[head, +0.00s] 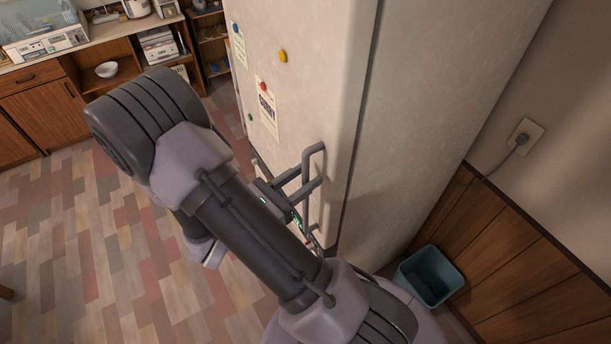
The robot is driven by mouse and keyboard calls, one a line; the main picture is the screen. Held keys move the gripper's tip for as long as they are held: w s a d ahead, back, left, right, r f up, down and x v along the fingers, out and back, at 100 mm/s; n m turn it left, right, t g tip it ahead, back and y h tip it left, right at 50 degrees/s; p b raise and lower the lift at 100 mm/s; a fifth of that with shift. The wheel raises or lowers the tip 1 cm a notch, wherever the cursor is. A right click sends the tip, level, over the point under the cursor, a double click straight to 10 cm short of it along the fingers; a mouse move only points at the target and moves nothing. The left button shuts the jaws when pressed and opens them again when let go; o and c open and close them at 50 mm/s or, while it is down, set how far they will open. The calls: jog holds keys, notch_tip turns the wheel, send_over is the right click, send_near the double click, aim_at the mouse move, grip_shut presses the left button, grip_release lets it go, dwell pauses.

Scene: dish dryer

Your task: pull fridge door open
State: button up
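The tall off-white fridge (440,95) stands in the middle of the head view. Its door (300,75) faces left, and a dark seam runs between the door and the body. The door looks closed. A grey bar handle (318,150) stands out from the door near its right edge. My gripper (306,182) is at this handle, with its two fingers reaching toward the bar. The fingers show a gap between them, but whether they touch or grip the bar cannot be told. My arm hides part of the gripper and the lower door.
Magnets and a paper note (267,108) are on the door. A blue-grey bin (430,276) stands on the floor right of the fridge, by the wood-panelled wall. A wooden counter (45,100) is at the back left. The tiled floor (90,235) left of the fridge is clear.

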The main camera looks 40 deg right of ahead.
jog(key=shift+d, duration=0.25)
grip_shut()
dwell(1.4)
